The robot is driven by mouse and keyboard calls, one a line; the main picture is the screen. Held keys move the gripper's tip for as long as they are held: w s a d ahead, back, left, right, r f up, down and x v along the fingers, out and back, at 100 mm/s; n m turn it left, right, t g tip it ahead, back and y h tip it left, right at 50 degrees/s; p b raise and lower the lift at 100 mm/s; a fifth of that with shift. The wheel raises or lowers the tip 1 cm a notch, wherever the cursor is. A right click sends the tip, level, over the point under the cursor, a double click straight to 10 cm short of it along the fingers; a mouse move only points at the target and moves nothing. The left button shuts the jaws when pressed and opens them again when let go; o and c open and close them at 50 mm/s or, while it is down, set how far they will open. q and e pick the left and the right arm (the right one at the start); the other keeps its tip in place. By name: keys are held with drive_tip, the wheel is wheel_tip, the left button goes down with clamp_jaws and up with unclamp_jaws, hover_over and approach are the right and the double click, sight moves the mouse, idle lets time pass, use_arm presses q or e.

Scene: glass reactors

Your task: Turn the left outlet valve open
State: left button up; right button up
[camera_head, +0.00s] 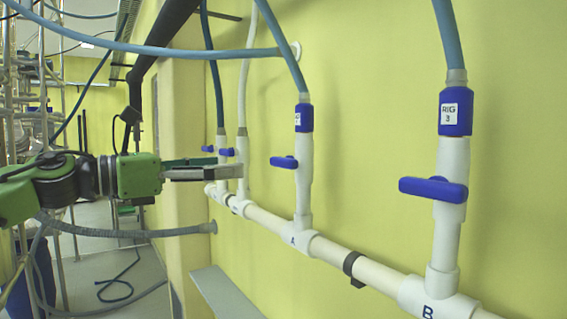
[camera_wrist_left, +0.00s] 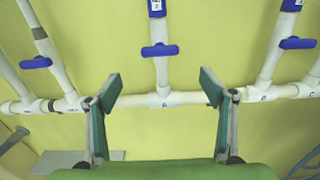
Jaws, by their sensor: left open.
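Several white upright outlet pipes stand along the yellow wall, each with a blue lever valve. In the head view the nearest lever (camera_head: 433,189) is on the pipe tagged RIG 3, another lever (camera_head: 284,162) is on the pipe marked A, and two small levers (camera_head: 227,152) are further off. I cannot tell which one the task calls left. My left gripper (camera_head: 236,169) reaches toward the wall from the left. In the left wrist view its open, empty fingers (camera_wrist_left: 160,89) stand apart, with a crosswise blue lever (camera_wrist_left: 160,50) above and between them, untouched. My right gripper is not in view.
A white horizontal pipe (camera_head: 265,218) joins the outlets along the wall. Blue and white hoses rise from the pipe tops, and one blue hose (camera_head: 150,47) crosses above my left arm. A grey ribbed hose (camera_head: 140,233) runs below it. A grey ledge (camera_head: 225,295) lies low by the wall.

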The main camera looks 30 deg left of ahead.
sight(279, 162)
use_arm(q)
drive_tip(key=p+x, duration=0.6)
drive_tip(key=x, duration=0.4)
drive_tip(key=shift+w+d+r, duration=0.15)
drive_tip(key=shift+w, duration=0.05)
drive_tip(key=shift+p+x, duration=0.8)
drive_tip(key=shift+x, duration=0.4)
drive_tip(key=c, duration=1.1)
